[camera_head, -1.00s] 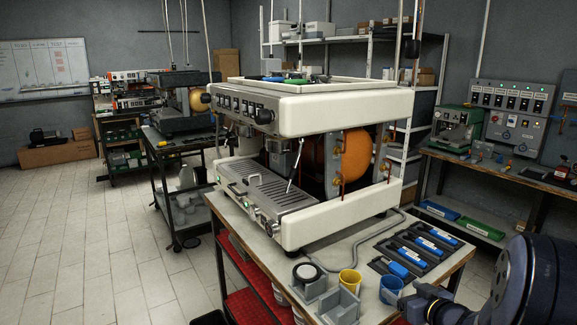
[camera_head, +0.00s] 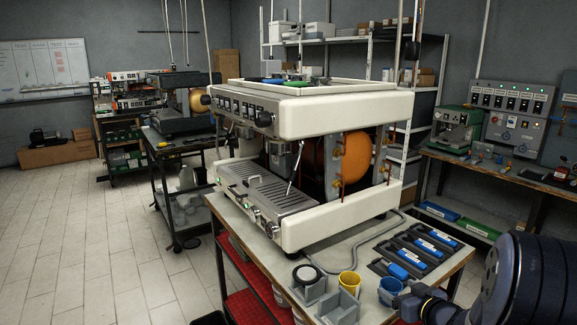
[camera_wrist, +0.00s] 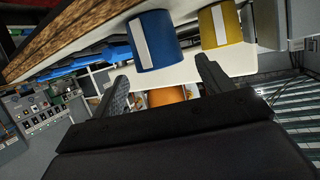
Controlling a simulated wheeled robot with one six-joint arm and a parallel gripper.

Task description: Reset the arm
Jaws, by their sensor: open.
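My arm (camera_head: 520,285) shows at the lower right of the head view, with its end low beside the front right corner of the workbench. In the wrist view my gripper (camera_wrist: 162,82) is open, with its two dark fingers apart and nothing between them. Beyond the fingers, the wrist view shows a blue cup (camera_wrist: 154,40) and a yellow cup (camera_wrist: 220,25), both apart from the fingers. In the head view the blue cup (camera_head: 390,291) and yellow cup (camera_head: 349,285) stand on the bench's front edge. The fingertips cannot be made out in the head view.
A white espresso machine (camera_head: 345,112) with an open side and orange boiler (camera_head: 325,158) fills the bench. A tray of blue-handled tools (camera_head: 415,250), a grey block holder (camera_head: 338,306) and a round black-topped piece (camera_head: 307,274) lie near my arm. Tiled floor (camera_head: 80,240) at left is clear.

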